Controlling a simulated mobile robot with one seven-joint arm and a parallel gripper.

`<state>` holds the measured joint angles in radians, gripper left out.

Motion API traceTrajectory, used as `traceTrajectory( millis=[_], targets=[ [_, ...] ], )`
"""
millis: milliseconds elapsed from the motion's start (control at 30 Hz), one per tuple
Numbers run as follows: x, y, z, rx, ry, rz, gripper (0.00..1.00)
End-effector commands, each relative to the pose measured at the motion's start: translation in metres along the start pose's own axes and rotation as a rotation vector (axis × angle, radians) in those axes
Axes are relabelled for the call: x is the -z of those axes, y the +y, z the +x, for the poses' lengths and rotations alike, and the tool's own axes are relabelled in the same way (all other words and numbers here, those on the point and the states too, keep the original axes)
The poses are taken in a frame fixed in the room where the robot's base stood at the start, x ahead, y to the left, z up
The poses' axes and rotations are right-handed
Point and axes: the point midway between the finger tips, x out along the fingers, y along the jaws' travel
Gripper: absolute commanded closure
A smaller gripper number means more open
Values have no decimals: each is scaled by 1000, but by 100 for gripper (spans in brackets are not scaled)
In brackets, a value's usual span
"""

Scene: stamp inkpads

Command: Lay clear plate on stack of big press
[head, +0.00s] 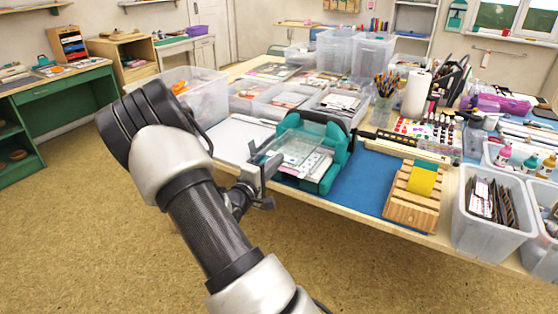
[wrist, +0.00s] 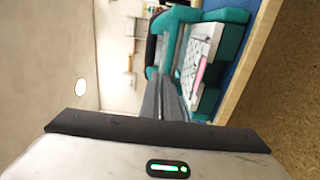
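The teal big press (head: 336,160) stands open on the near edge of the table. A stack (head: 316,165) of pale sheets with a grid and a pink strip lies on its bed; the stack also shows in the wrist view (wrist: 204,45). The clear plate (head: 303,147) is see-through and appears held above the stack, its left edge at my gripper (head: 262,168). In the wrist view the plate seems edge-on, a thin grey strip (wrist: 182,48) beyond my nearly closed fingers (wrist: 168,98). Exact clearance between plate and stack cannot be told.
A wooden block rack (head: 411,205) with a yellow-green pad stands right of the press on a blue mat (head: 362,187). A white board (head: 237,137) lies left of the press. Clear bins (head: 492,220) stand at the right. Open floor lies in front of the table.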

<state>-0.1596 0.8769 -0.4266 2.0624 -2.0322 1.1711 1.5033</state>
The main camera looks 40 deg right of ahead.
Motion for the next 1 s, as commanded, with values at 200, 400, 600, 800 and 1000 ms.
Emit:
traceTrajectory(
  millis=[200,400,600,800,1000],
  targets=[
    [0,0,0,-1,0,0,100],
    [1,-2,-1,-5,6,1,100],
    [1,-14,-2,-5,7,0,100],
    [1,-15,-2,-5,7,0,100],
    [1,-15,-2,-5,6,0,100]
  ],
)
